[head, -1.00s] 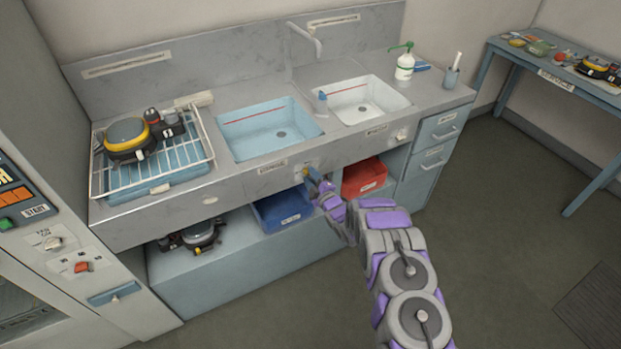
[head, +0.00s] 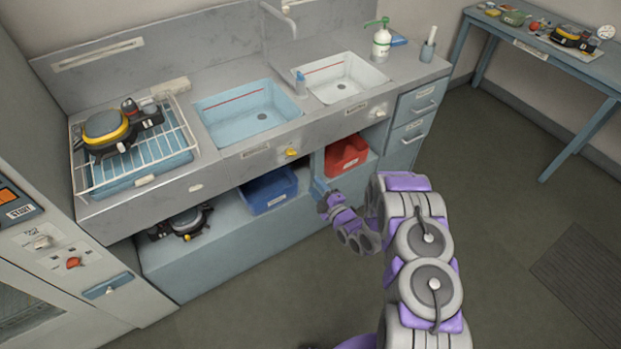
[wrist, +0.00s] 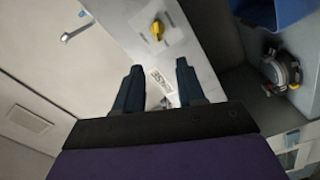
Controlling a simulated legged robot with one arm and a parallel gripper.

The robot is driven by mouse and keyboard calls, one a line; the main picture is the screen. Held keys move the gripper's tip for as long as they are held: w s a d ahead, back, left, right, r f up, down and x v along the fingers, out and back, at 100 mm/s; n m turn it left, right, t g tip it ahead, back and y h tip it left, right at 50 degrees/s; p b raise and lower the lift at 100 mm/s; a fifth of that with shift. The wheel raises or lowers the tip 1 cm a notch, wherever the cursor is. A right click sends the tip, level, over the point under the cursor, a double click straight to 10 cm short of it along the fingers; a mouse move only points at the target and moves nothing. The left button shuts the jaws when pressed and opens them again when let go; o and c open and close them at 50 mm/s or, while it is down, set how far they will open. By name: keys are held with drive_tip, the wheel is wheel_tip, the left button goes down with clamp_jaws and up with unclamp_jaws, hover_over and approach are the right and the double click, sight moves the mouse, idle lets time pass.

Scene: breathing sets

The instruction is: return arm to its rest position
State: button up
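My purple and grey arm reaches in from the bottom right in the head view. My gripper (head: 320,189) hangs in front of the sink unit, below the yellow knob (head: 291,152) and apart from it. In the wrist view the two dark blue fingers of my gripper (wrist: 159,88) are spread with a gap between them, and nothing is held. The yellow knob also shows in the wrist view (wrist: 157,30), beyond the fingers on the pale front panel.
A blue bin (head: 268,190) and a red bin (head: 346,155) sit in the shelf under the sinks. A wire rack (head: 178,135) holds a breathing set at the left. A blue side table (head: 540,46) stands at the right.

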drive_tip(key=shift+s+d, duration=0.2)
drive_tip(key=shift+s, duration=0.25)
